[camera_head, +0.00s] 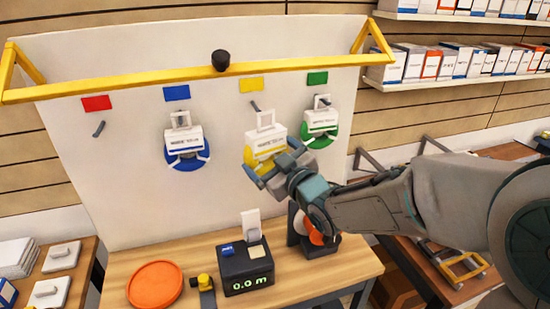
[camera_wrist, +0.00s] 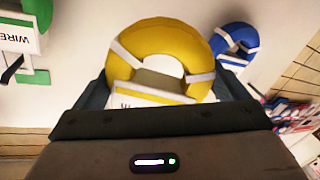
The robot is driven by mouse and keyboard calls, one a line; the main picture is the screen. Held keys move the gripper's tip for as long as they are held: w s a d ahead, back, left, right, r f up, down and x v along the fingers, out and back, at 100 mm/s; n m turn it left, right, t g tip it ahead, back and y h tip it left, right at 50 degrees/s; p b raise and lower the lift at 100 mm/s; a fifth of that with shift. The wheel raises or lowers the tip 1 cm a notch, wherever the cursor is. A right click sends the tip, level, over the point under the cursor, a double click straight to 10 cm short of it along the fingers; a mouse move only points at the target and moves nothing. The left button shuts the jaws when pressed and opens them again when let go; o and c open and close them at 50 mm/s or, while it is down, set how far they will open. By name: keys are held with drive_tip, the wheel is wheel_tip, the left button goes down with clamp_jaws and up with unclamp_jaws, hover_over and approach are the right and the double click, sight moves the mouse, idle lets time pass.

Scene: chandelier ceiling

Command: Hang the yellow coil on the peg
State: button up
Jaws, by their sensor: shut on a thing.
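The yellow coil (camera_head: 254,160) has a white card with a square loop (camera_head: 265,119) on top. My gripper (camera_head: 272,160) is shut on it in front of the white board. The coil also fills the middle of the wrist view (camera_wrist: 165,38), between the fingers of my gripper (camera_wrist: 165,92). The peg (camera_head: 255,106) under the yellow tag (camera_head: 251,85) shows just above the loop, slightly left of its middle. I cannot tell whether the loop is around the peg; the contact is too small to see.
The blue coil (camera_head: 186,161) hangs left and the green coil (camera_head: 320,141) right, close beside my gripper. The peg (camera_head: 99,128) under the red tag is bare. A yellow rail (camera_head: 150,82) crosses above. Below, the table (camera_head: 125,268) bears an orange disc (camera_head: 155,284) and a black scale (camera_head: 245,268).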

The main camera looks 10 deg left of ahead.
drive_tip(key=shift+w+a+f+b, duration=0.3)
drive_tip(key=shift+w+a, duration=0.55)
drive_tip(key=shift+w, duration=0.55)
drive_tip(key=shift+w+a+f+b, duration=0.3)
drive_tip(key=shift+w+a, duration=0.5)
drive_tip(key=shift+w, duration=0.6)
drive_tip(key=shift+w+a+f+b, duration=0.15)
drive_tip(key=shift+w+a+b, duration=0.25)
drive_tip(key=shift+w+a, duration=0.75)
drive_tip(key=shift+w+d, duration=0.25)
drive_tip(key=shift+w, duration=0.05)
drive_tip(key=o, duration=0.8)
drive_tip(key=shift+o, duration=0.2)
drive_tip(key=shift+s+d, duration=0.1)
drive_tip(key=shift+d, duration=0.05)
